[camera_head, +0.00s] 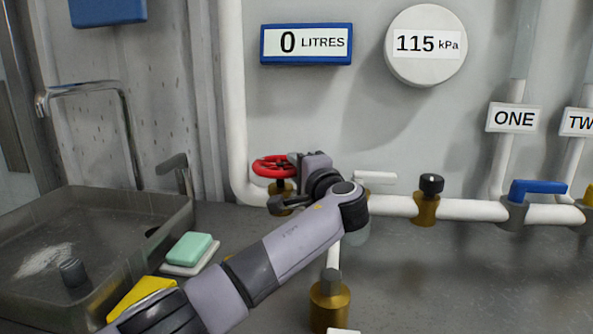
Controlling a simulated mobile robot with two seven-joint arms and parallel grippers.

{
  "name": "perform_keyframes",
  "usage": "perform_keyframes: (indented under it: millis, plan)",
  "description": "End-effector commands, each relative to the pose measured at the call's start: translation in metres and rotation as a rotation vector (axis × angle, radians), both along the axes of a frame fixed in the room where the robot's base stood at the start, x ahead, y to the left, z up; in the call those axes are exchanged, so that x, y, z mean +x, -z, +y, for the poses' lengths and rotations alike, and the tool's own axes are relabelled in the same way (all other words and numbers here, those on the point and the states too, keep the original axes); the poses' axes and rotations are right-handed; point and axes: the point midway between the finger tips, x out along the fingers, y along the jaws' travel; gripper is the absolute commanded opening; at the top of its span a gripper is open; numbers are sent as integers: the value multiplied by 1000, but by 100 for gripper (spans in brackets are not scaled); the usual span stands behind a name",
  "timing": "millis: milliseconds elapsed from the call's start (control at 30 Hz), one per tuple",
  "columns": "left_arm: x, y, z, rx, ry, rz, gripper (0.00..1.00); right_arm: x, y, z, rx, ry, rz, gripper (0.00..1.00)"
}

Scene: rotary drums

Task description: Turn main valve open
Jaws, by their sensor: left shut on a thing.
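The main valve is a red handwheel (268,166) on a brass body (281,188), set in the white pipe left of centre. My left arm comes in from the bottom left, and my left gripper (296,165) is at the right side of the red wheel. It is shut on the wheel's rim; the fingertips are mostly hidden behind the wrist. My right gripper is not in view.
A white pipe (470,209) runs right with a black-knobbed brass valve (427,199) and a blue lever (537,188) under the sign ONE (514,118). The display (306,43) reads 0 litres, the gauge (426,45) 115 kPa.

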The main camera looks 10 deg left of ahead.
Motion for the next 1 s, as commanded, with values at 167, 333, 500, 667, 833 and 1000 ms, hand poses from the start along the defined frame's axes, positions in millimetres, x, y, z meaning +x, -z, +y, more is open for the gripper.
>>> perform_keyframes:
  millis: [167,333,500,667,833,1000]
  plan:
    - [1,1,0,0,-19,1,0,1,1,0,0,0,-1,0]
    - [1,0,0,0,-23,0,0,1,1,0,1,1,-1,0]
    - [1,0,0,0,-22,0,0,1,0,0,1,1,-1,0]
    - [1,0,0,0,-22,0,40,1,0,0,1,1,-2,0]
    - [1,0,0,-1,-22,-1,45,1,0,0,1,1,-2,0]
    - [0,0,0,-1,-22,-1,45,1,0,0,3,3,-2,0]
